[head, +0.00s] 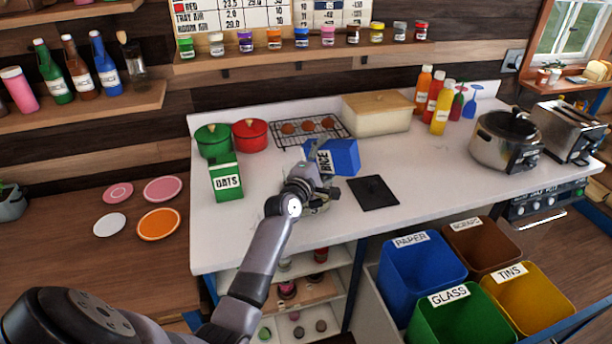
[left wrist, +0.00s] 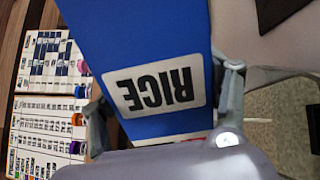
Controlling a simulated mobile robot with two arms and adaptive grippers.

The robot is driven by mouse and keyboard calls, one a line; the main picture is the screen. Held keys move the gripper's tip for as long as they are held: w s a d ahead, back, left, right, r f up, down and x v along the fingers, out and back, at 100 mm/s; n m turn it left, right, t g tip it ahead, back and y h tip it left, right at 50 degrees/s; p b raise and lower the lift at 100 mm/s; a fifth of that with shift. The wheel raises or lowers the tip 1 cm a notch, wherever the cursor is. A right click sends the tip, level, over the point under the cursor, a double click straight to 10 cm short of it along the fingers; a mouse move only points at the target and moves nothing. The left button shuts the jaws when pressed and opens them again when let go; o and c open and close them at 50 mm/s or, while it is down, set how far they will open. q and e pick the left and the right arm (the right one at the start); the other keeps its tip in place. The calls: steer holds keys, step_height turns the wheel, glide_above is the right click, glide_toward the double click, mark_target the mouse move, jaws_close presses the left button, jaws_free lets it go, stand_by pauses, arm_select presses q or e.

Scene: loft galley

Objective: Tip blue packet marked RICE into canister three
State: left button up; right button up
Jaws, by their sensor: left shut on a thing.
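The blue packet marked RICE (head: 346,156) is held above the white counter and looks tilted over in the head view. My left gripper (head: 324,168) is shut on it. In the left wrist view the packet (left wrist: 135,35) fills the middle, its RICE label upside down, with a finger on each side. A pale rounded thing (head: 322,207) shows partly behind and below the gripper; I cannot tell whether it is a canister. No canister marked three can be made out. My right gripper is not in view.
A green OATS packet (head: 227,182) stands left of my arm. A black mat (head: 373,193) lies to the right. Green (head: 213,141) and red (head: 250,135) pots, a wire rack (head: 290,143) and a cream bin (head: 377,114) stand behind. Open bins (head: 422,270) stand below the counter.

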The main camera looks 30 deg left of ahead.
arm_select(q)
steer(key=shift+a+f+n, duration=0.4)
steer(key=shift+f+n, duration=0.05)
steer(key=shift+n, duration=0.45)
stand_by(1.3)
steer(key=shift+s+a+r+n, duration=0.15)
steer(key=shift+a+n, duration=0.15)
steer(key=shift+n, duration=0.3)
steer(key=shift+w+a+r+n, duration=0.15)
steer(key=shift+a+n, duration=0.15)
steer(key=shift+n, duration=0.3)
stand_by(1.0)
steer(key=shift+s, duration=0.1)
